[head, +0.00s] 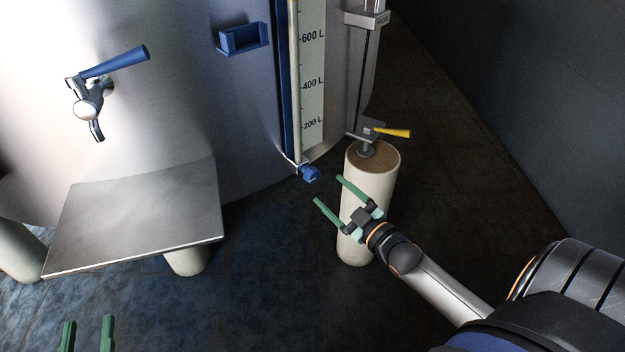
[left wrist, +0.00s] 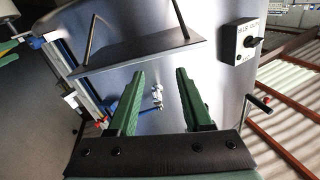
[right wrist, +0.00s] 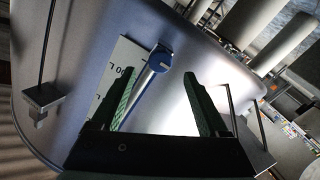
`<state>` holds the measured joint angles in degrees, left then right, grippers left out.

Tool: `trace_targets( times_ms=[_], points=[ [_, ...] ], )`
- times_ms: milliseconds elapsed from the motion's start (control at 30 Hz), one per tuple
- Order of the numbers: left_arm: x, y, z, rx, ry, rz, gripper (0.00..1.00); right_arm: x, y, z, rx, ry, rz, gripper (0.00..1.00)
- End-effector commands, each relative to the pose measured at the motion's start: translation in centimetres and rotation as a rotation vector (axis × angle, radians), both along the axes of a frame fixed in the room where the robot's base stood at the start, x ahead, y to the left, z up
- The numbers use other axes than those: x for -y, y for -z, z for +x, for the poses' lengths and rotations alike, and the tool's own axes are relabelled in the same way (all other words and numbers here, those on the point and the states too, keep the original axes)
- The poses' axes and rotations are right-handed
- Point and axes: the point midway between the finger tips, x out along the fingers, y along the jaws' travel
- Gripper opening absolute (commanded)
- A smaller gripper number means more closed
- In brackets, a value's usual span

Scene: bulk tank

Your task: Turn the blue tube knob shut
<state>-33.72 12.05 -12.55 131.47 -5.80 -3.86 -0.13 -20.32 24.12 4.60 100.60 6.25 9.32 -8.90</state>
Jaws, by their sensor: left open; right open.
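The blue tube knob (head: 311,174) sits at the foot of the clear level tube (head: 294,80) on the steel tank. It also shows in the right wrist view (right wrist: 160,58), between and beyond my fingertips. My right gripper (head: 328,189) is open and empty, its green fingers pointing at the knob from the right. A small gap seems to separate them; contact cannot be made out. My left gripper (head: 88,322) is open and empty at the lower left, far from the knob. In the left wrist view its fingers (left wrist: 160,73) face the tank wall.
A steel plate (head: 140,225) juts out left of the knob, below a blue-handled tap (head: 90,95). A pale tank leg (head: 382,185) stands close behind my right gripper, with a yellow lever (head: 392,132) above it. Open dark floor (head: 270,270) lies between.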

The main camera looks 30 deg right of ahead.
Motion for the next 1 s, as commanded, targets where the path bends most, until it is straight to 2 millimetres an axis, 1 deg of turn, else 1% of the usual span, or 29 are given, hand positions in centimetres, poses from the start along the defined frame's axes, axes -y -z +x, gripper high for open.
trace_targets(
  times_ms=[33, 100, 300, 400, 500, 700, 933, 967, 1000],
  points=[
    [0.0, -0.9, 0.0, 0.047, 0.006, 0.001, 0.5, -0.1, 0.1, 1.0, 0.003, -0.001, 0.0, 0.78],
    [0.2, -2.5, -0.1, 0.111, 0.014, 0.001, 0.5, -0.1, 0.1, 2.1, 0.003, 0.0, -0.001, 0.78],
    [0.5, -6.6, -0.8, 0.282, 0.038, 0.001, 0.5, -0.3, 0.1, 5.0, 0.001, 0.0, -0.002, 0.78],
    [0.6, -8.2, -1.3, 0.351, 0.05, -0.001, 0.5, -0.4, 0.1, 6.0, 0.0, -0.001, -0.001, 0.78],
    [0.7, -9.2, -1.7, 0.398, 0.057, 0.0, 0.5, -0.4, 0.1, 6.8, 0.0, -0.001, -0.001, 0.78],
    [0.8, -10.3, -2.1, 0.441, 0.065, 0.0, 0.5, -0.5, 0.1, 7.4, -0.002, -0.001, 0.0, 0.78],
    [0.8, -10.3, -2.1, 0.443, 0.065, 0.0, 0.5, -0.5, 0.1, 7.4, -0.003, -0.001, 0.0, 0.78],
    [0.8, -10.3, -2.1, 0.442, 0.065, 0.001, 0.5, -0.5, 0.1, 7.4, -0.003, -0.001, 0.0, 0.76],
    [0.8, -10.3, -2.1, 0.442, 0.065, 0.001, 0.5, -0.5, 0.1, 7.4, -0.003, -0.001, 0.0, 0.71]
  ],
)
